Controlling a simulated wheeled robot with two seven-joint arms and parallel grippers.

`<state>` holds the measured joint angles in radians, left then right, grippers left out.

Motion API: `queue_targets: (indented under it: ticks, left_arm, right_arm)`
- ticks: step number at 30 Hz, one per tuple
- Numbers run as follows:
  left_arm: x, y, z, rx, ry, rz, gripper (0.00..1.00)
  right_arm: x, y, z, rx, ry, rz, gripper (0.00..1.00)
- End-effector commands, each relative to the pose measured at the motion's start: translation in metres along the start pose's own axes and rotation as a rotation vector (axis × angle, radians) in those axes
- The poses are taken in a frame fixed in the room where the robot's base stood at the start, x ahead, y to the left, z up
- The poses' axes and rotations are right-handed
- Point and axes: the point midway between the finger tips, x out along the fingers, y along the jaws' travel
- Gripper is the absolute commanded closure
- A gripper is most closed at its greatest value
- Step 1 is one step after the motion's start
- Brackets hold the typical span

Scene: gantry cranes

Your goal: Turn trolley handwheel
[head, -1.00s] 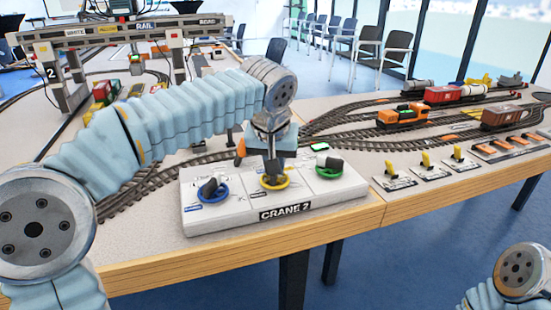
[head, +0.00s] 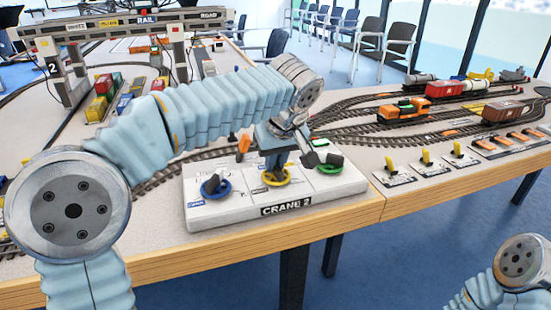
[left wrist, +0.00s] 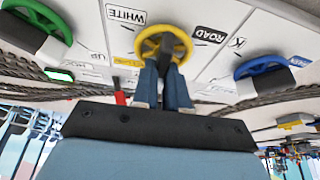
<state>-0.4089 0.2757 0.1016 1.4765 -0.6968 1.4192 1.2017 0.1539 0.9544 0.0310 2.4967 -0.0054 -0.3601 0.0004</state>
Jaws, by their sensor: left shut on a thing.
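The CRANE 2 panel (head: 230,212) stands on the table's front edge. It carries a blue handwheel (head: 216,188) on the left, a yellow one (head: 284,179) in the middle and a green one (head: 330,168) on the right. My left gripper (head: 276,174) reaches down onto the yellow handwheel, its wrist leaning to the right. In the left wrist view, its two fingers are shut on the dark grip of the yellow handwheel (left wrist: 187,40), between the WHITE and ROAD labels. The wheel is partly hidden by the fingers. My right gripper is not seen.
The crane gantry (head: 145,20) with WHITE, RAIL and ROAD signs spans the tracks at the back left. Yellow-handled levers (head: 426,158) stand to the right of the panel. An orange locomotive (head: 403,109) and wagons sit on the tracks behind them.

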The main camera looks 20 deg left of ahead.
Motion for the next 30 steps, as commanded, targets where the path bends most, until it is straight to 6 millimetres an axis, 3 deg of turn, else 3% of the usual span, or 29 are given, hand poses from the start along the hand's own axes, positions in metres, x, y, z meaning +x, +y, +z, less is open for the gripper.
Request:
queue_targets:
  ticks: [9,10,15,25,30]
  left_arm:
    - [-0.001,0.000,-0.001,-0.001,0.001,0.002,1.00]
    - [-0.001,0.000,-0.001,-0.001,0.001,0.002,0.86]
    - [-0.001,0.000,0.000,-0.001,0.001,0.001,0.62]
    - [-0.004,0.000,0.000,0.000,0.001,0.001,0.62]
    - [-0.032,0.001,-0.001,0.000,0.002,0.004,0.62]
  right_arm:
    - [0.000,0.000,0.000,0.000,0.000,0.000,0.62]
    - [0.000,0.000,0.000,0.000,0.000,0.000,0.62]
    - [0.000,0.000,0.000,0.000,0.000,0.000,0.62]
    - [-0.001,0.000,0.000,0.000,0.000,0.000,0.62]
    - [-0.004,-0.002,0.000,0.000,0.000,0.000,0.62]
